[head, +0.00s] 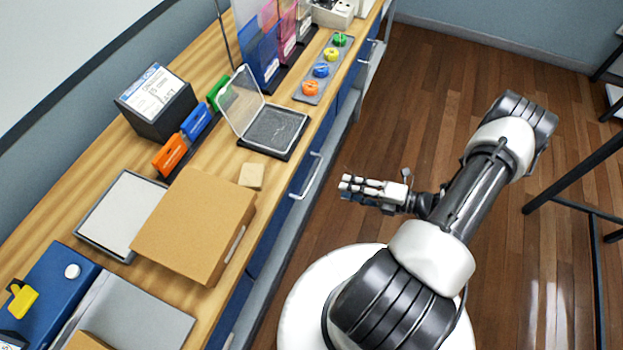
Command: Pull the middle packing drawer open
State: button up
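The long wooden workbench has blue drawer fronts along its right side, seen steeply from above. A silver bar handle (307,177) stands out from one blue drawer front (299,172) near the middle of the bench. Another handle (368,52) shows farther back. The drawers appear shut; any front nearer me is partly hidden by the bench edge. My gripper (345,188) is to the right of the middle handle, apart from it, over the floor and pointing left. Its fingers are seen from above, and their gap is not clear. Nothing shows in it.
On the bench are a cardboard box (195,225), an open stamp pad (270,128), a small wooden block (251,176) and a tray of coloured knobs (325,68). A grey lower ledge (272,262) runs under the drawers. A dark metal frame (575,178) stands at right.

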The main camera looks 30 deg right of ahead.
aim_at(311, 179)
jog(key=b+x, duration=0.2)
jog(key=x, duration=1)
jog(key=shift+w+a, duration=0.2)
jog(key=shift+w, duration=0.05)
jog(key=shift+c, duration=0.5)
grip_shut()
